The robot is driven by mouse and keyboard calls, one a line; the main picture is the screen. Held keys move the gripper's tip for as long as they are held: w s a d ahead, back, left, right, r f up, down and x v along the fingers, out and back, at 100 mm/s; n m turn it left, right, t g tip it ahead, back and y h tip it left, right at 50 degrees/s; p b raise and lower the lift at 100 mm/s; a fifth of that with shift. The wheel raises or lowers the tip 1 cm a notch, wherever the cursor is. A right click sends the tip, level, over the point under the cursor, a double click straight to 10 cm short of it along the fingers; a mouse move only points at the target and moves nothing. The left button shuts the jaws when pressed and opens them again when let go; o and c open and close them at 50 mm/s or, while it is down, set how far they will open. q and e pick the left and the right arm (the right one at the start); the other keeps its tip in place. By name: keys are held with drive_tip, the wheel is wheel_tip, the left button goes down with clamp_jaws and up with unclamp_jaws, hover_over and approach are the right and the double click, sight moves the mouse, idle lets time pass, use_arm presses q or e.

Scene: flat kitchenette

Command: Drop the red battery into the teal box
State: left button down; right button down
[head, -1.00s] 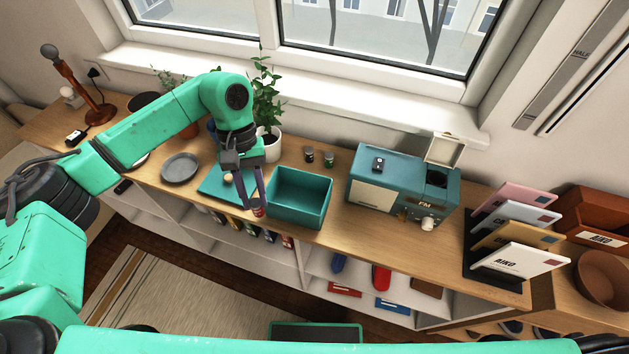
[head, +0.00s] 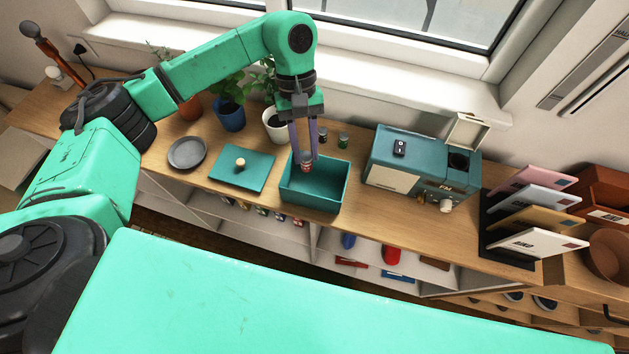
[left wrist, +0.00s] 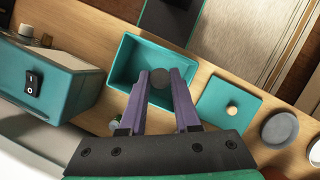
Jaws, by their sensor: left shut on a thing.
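The teal box (head: 330,202) stands open on the wooden counter, and it also shows in the left wrist view (left wrist: 121,72). My left gripper (head: 304,157) points down over the box and is shut on the red battery (head: 307,164). The battery hangs between the two purple fingers, over the box opening. In the left wrist view only the battery's round grey end (left wrist: 160,78) shows, against the inside of the box. How high the battery is above the box floor is hard to tell. My right gripper is out of view.
A teal lid (head: 225,174) with a round knob lies left of the box, and a grey plate (head: 187,152) lies further left. Two small cylinders (head: 323,134) and a potted plant (head: 276,126) stand behind. A teal coffee machine (head: 400,165) stands right of the box.

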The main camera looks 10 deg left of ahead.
use_arm(q)
drive_tip(key=shift+s+d, duration=0.1)
drive_tip(key=c, duration=0.5)
unclamp_jaws()
drive_tip(key=shift+d+r, duration=0.1)
drive_tip(key=shift+c, duration=0.2)
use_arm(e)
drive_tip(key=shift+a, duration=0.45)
use_arm(q)
drive_tip(key=shift+r, duration=0.1)
drive_tip(key=b+v, duration=0.1)
drive_tip(key=v, duration=1.3)
drive_tip(key=shift+r+b, duration=0.15)
drive_tip(key=shift+b, duration=0.15)
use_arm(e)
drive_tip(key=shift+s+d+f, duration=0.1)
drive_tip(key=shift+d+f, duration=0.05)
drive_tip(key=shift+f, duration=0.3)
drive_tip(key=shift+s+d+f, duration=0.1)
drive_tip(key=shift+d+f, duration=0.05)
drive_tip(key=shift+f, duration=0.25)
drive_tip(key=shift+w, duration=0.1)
